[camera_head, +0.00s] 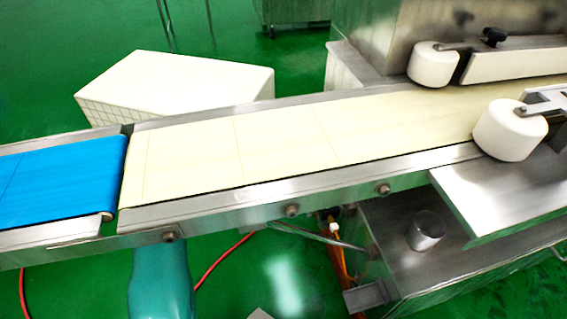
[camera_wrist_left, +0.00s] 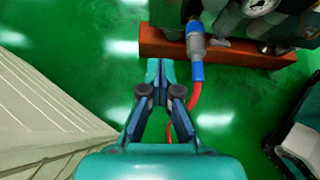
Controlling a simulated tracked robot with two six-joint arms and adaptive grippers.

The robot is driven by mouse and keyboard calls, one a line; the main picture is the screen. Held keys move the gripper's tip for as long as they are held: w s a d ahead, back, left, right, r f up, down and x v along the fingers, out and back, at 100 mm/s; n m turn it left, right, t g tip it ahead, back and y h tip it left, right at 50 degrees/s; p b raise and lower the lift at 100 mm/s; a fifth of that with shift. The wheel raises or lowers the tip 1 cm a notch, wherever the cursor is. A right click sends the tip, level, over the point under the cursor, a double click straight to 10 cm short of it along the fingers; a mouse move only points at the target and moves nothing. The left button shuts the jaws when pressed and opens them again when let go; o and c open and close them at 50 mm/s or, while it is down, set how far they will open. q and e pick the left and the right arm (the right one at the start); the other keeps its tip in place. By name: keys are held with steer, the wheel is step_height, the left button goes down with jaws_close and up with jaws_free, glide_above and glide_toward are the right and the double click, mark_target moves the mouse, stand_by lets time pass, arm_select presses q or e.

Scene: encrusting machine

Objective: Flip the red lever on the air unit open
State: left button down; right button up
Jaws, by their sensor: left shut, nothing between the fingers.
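In the left wrist view, the air unit (camera_wrist_left: 285,22) is at the top right, dark, with a round white gauge (camera_wrist_left: 260,6). A red-brown bar (camera_wrist_left: 160,45) runs along its lower side. A grey and blue hose fitting (camera_wrist_left: 195,42) stands in front of the bar, with a red hose (camera_wrist_left: 193,100) below it. I cannot make out the red lever for certain. My left gripper (camera_wrist_left: 160,68) is shut and empty, its fingertips just short of the bar in the picture and left of the fitting. In the head view the gripper is hidden. My right gripper is not in view.
In the head view a conveyor with a cream belt (camera_head: 280,140) and a blue belt (camera_head: 60,180) crosses above my teal arm. A steel machine base with a metal cup (camera_head: 426,231) stands right. Green floor is open around a white block (camera_head: 180,85).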

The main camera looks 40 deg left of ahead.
arm_select(q)
steer(key=b+x, duration=0.4)
steer(key=x, duration=0.7)
step_height(320, 180, up, 4)
steer(key=shift+w+r, duration=0.1)
steer(key=shift+r, duration=0.1)
steer(key=shift+a+r, duration=0.1)
steer(key=shift+r, duration=0.05)
steer(key=shift+r, duration=0.1)
